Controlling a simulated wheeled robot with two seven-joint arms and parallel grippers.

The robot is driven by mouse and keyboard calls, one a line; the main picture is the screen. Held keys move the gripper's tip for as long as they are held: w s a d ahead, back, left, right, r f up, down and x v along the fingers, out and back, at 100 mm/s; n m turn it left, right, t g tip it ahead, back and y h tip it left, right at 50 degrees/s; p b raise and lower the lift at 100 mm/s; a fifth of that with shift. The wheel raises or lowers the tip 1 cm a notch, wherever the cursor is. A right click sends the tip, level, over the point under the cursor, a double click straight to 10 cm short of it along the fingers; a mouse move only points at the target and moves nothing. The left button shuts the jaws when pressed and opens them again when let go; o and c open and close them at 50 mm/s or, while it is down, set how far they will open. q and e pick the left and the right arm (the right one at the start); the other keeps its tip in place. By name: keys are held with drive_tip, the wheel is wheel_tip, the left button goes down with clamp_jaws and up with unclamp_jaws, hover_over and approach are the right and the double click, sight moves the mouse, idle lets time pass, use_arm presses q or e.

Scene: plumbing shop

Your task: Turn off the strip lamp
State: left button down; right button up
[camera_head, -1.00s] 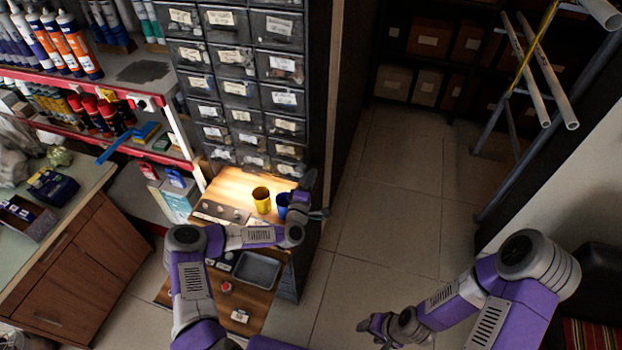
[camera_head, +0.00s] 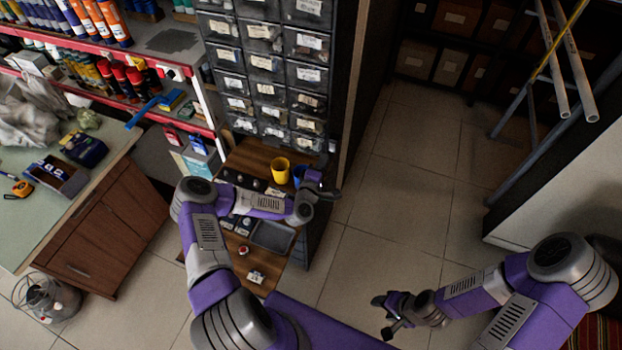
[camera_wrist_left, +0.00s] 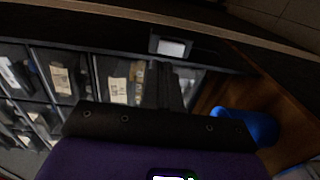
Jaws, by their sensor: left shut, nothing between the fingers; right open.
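The strip lamp itself cannot be made out in either view. The wooden bench top (camera_head: 252,157) below the drawer cabinet is dim, with no bright pool of light on it. My left gripper (camera_head: 328,189) is at the right edge of that bench, near the cabinet's lower right corner. In the left wrist view its dark fingers (camera_wrist_left: 174,88) are shut and empty, close to the drawer fronts. A small pale plate in a dark frame (camera_wrist_left: 172,46) lies just beyond them; I cannot tell whether it is a switch. My right gripper (camera_head: 388,316) is open and empty over the floor.
A yellow cup (camera_head: 280,169) and a blue cup (camera_head: 299,175) stand beside my left gripper; the blue cup also shows in the wrist view (camera_wrist_left: 246,124). A grey tray (camera_head: 272,237) lies on the bench front. The drawer cabinet (camera_head: 265,65) rises behind.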

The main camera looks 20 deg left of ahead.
use_arm(q)
drive_tip(key=s, duration=0.8)
drive_tip(key=shift+s+d+r, duration=0.15)
drive_tip(key=shift+s+d, duration=0.05)
drive_tip(key=shift+d, duration=0.15)
drive_tip(key=s+d+f+m+g+h, duration=0.3)
drive_tip(key=d+f+m, duration=0.1)
drive_tip(key=d, duration=0.3)
drive_tip(key=s+d+f+m+g+h, duration=0.3)
drive_tip(key=d+m+g, duration=0.1)
drive_tip(key=d+m, duration=0.15)
drive_tip(key=s+d+f+m+g, duration=0.1)
drive_tip(key=s+f+m+g, duration=0.1)
drive_tip(key=s+g, duration=0.3)
drive_tip(key=s+f+m+g, duration=0.2)
drive_tip(key=s+m+g, duration=0.2)
drive_tip(key=s, duration=0.8)
drive_tip(key=shift+s+d+m+g+y, duration=0.2)
drive_tip(key=shift+d+m+g+y, duration=0.1)
drive_tip(key=shift+d+m+g, duration=0.15)
drive_tip(key=shift+f, duration=0.1)
